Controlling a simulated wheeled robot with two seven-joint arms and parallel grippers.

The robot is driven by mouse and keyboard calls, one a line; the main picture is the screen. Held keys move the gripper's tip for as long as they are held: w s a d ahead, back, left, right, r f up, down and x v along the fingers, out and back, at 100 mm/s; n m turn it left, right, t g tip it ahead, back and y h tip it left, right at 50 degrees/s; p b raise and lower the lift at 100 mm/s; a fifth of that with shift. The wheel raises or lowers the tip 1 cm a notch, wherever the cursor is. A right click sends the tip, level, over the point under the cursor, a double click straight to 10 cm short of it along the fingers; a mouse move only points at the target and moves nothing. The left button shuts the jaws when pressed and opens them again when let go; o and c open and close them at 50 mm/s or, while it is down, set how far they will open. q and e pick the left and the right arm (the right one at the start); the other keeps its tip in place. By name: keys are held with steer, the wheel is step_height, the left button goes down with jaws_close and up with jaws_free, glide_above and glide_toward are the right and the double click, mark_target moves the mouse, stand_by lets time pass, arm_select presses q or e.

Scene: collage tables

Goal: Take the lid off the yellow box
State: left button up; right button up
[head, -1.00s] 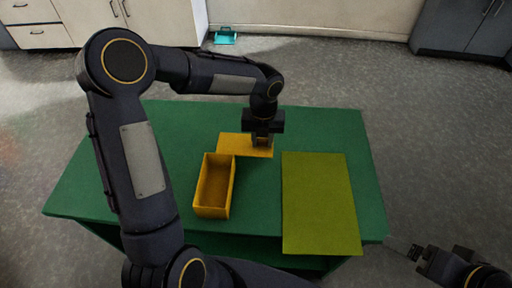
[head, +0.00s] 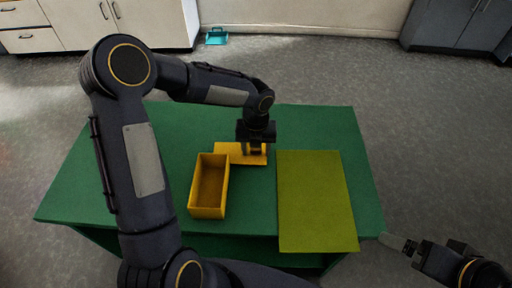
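The yellow box (head: 222,195) stands open-topped on the green table (head: 100,190), left of centre, and its inside looks empty. Its flat yellow lid (head: 226,150) is off the box, just behind it and to the right, at or very near the table top. My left gripper (head: 256,151) points down over the lid's right part. Its fingers are at the small raised yellow part of the lid and appear shut on it. My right gripper (head: 412,253) is at the lower right, off the table's corner, empty, with its fingers apart.
A flat olive-green mat (head: 316,200) lies on the right of the table, with nothing on it. The table's back and left parts are clear. White cabinets (head: 75,25), grey cabinets (head: 450,25) and a small teal object (head: 216,36) are far behind on the floor.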

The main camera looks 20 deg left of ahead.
arm_select(q)
step_height(320, 180, up, 12)
steer(key=p, duration=0.2)
steer(key=s+a+r+n+t+h, duration=0.1)
steer(key=s+a+r+n, duration=0.15)
steer(key=s+n, duration=0.45)
steer(key=s+a+r+n+t, duration=0.1)
steer(key=s+a+r+n, duration=0.1)
steer(key=s+r+n, duration=0.5)
steer(key=s+d+f+n+t+h, duration=0.15)
steer(key=s+n, duration=0.35)
steer(key=n, duration=0.5)
steer(key=s+f+n+t+h, duration=0.1)
steer(key=s+f+n+t, duration=0.3)
steer(key=n, duration=0.6)
step_height(320, 180, up, 7)
steer(key=s+g+p, duration=0.1)
steer(key=g+p, duration=0.1)
steer(key=p, duration=0.3)
steer(key=shift+d+f+p, duration=0.15)
steer(key=shift+d+p, duration=0.1)
steer(key=shift+p, duration=0.1)
